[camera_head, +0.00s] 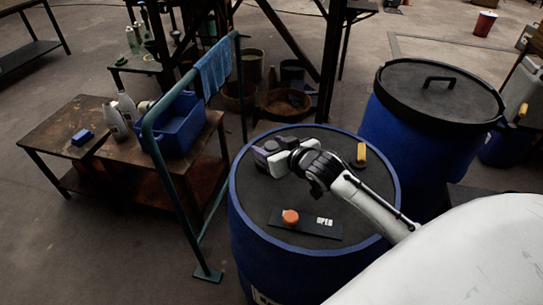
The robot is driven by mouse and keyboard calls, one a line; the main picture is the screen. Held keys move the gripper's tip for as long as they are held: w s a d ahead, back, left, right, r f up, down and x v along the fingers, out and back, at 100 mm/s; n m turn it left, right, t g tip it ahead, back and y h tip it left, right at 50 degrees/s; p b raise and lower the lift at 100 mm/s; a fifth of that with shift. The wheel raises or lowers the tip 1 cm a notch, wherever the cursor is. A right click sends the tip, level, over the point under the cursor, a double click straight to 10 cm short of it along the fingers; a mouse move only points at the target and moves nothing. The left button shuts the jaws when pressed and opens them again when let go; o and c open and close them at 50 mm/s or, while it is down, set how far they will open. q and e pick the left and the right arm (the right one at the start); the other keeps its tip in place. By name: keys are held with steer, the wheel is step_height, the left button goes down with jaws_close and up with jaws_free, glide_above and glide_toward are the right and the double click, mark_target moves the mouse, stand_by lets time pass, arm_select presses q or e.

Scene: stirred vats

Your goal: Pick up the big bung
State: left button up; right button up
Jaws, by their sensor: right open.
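The blue drum (243,250) stands in the middle with a dark flat top. A round orange-red piece (290,216) sits on a dark plate (325,231) lettered "OPEN" near the front of that top. A small yellow piece (361,153) stands near the top's right back edge. I cannot tell for sure which of these, if either, is the big bung. My right gripper (264,153) is open above the left back part of the top, apart from both pieces. What lies under it is hidden. My left gripper is out of view.
A second blue drum with a black handled lid (438,92) stands at the back right. A green rail (178,187) with a blue cloth (213,66) stands close left. Behind it, a rusty table (135,150) holds a blue bin (180,125) and white bottles (115,121).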

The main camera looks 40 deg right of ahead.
steer(key=shift+x, duration=1.55)
steer(key=shift+c, duration=0.4)
steer(key=c, duration=1.1)
steer(key=shift+r, duration=0.1)
